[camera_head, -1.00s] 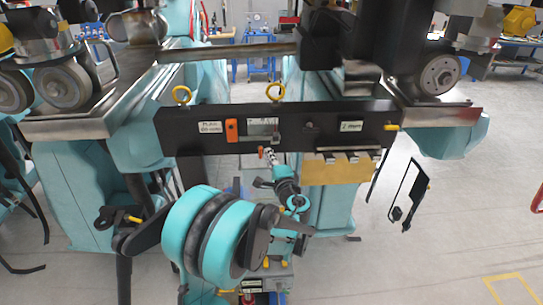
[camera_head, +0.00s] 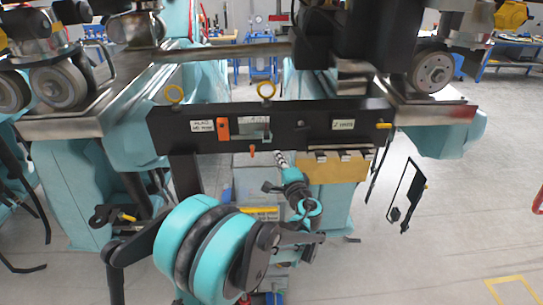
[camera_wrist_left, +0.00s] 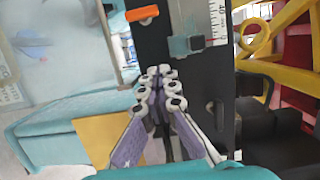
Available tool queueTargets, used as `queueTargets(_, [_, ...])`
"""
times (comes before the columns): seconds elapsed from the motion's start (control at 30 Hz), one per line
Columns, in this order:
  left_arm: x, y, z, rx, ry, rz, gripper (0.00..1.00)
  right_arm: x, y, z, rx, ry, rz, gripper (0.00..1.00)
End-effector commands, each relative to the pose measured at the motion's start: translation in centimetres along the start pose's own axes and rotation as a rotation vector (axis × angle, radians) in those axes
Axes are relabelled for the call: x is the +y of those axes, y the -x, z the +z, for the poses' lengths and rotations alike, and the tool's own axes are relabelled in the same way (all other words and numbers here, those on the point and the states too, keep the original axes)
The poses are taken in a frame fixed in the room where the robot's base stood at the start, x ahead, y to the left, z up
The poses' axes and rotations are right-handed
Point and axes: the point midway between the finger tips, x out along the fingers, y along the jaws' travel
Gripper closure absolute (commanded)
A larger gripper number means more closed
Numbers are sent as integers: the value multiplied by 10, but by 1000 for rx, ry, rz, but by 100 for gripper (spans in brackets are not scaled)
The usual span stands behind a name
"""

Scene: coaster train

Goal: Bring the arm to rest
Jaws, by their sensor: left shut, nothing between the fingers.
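My left gripper (camera_head: 281,158) shows in the head view just under the lower edge of the black panel (camera_head: 290,140), at the end of my teal and black arm. In the left wrist view the gripper (camera_wrist_left: 160,72) has its jointed white and purple fingers drawn together, empty, in front of the dark panel (camera_wrist_left: 150,45). A grey slider (camera_wrist_left: 187,45) beside a numbered scale (camera_wrist_left: 215,22) lies beyond the fingertips. The fingertips look apart from it, though the exact gap is hard to tell. My right gripper is not in view.
Train wheels (camera_head: 436,72) and teal frames stand on both sides. Floor (camera_head: 440,230) is clear at right.

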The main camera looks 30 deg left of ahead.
Motion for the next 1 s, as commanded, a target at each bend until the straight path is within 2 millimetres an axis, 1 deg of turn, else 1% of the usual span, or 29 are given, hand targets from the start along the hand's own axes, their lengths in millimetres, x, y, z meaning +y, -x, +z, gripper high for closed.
queueTargets(0.03, [0, 14, 0, 2, 0, 0, 100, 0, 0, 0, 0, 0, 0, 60])
queueTargets(0.1, [0, 29, 0, 2, 0, 0, 100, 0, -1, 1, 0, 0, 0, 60])
queueTargets(0.2, [0, 47, 0, 2, 0, 0, 100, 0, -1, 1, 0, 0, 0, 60])
queueTargets(0.3, [0, 60, 0, 1, 0, 0, 100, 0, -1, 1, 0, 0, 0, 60])
queueTargets(0.43, [0, 68, 0, 0, 0, 0, 100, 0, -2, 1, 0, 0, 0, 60])
queueTargets(0.57, [0, 70, 1, -1, 0, 1, 100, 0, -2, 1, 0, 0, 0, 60])
queueTargets(0.67, [7, 71, 6, -6, 19, 27, 100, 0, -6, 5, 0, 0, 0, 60])
queueTargets(0.77, [30, 77, 23, -21, 82, 117, 100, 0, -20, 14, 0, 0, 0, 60])
queueTargets(0.87, [69, 93, 48, -43, 195, 272, 100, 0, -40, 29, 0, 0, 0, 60])
queueTargets(0.9, [87, 103, 58, -53, 250, 344, 100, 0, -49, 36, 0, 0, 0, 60])
queueTargets(0.97, [115, 122, 72, -68, 335, 454, 100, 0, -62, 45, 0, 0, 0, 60])
queueTargets(1.0, [132, 136, 79, -78, 393, 526, 100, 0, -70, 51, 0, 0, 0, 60])
